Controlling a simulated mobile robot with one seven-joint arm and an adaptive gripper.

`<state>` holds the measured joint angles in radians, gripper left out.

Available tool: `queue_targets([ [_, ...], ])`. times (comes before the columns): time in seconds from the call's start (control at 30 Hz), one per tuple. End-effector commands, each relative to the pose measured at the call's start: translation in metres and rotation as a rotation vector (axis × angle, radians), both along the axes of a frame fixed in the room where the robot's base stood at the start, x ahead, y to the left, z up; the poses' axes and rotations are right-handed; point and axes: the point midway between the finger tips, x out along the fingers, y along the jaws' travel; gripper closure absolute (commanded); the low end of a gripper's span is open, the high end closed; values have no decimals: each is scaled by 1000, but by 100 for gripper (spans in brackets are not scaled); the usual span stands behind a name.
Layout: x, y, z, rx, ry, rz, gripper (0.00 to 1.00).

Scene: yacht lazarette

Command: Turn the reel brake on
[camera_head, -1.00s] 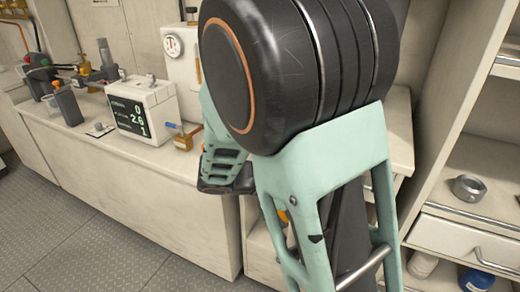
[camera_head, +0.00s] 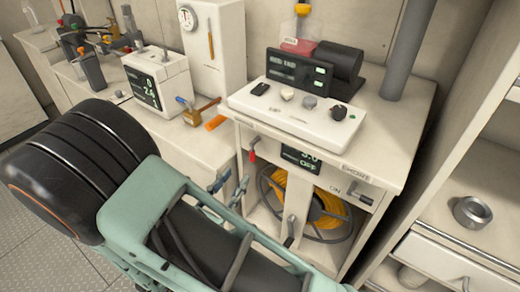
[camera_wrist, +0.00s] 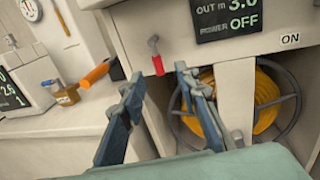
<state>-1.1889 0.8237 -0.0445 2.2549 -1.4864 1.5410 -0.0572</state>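The cable reel (camera_head: 328,215), wound with yellow line, sits inside the cabinet under the counter; it also shows in the wrist view (camera_wrist: 262,95). A small red-handled lever (camera_head: 252,156) is on the cabinet front's left, also in the wrist view (camera_wrist: 155,52). A dark lever (camera_head: 361,197) is on the right, beside an "ON" label. A grey handle (camera_head: 290,232) is on the post before the reel. I cannot tell which control is the brake. My gripper (camera_head: 232,180) is open and empty before the cabinet front; in the wrist view its fingertips (camera_wrist: 158,75) are below the red lever, apart from it.
A display (camera_wrist: 225,15) above the reel reads "OUT m 3.0" and "POWER OFF". A white console (camera_head: 295,108) stands on the counter. An orange-handled tool (camera_head: 215,122) and brass padlock (camera_head: 196,114) lie left. Shelving (camera_head: 470,180) stands on the right.

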Motion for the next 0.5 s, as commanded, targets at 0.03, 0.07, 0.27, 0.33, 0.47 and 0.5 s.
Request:
queue_targets([
  [0.03, -2, 5, -1, -6, 1, 17, 70],
  [0.07, -2, 6, -2, -8, 2, 24, 70],
  [0.27, 13, -1, -3, -10, 0, 27, 70],
  [0.33, 24, -7, -3, -10, 1, 26, 70],
  [0.47, 47, -19, -3, -10, 1, 24, 70],
  [0.5, 54, -22, -3, -9, 1, 25, 70],
])
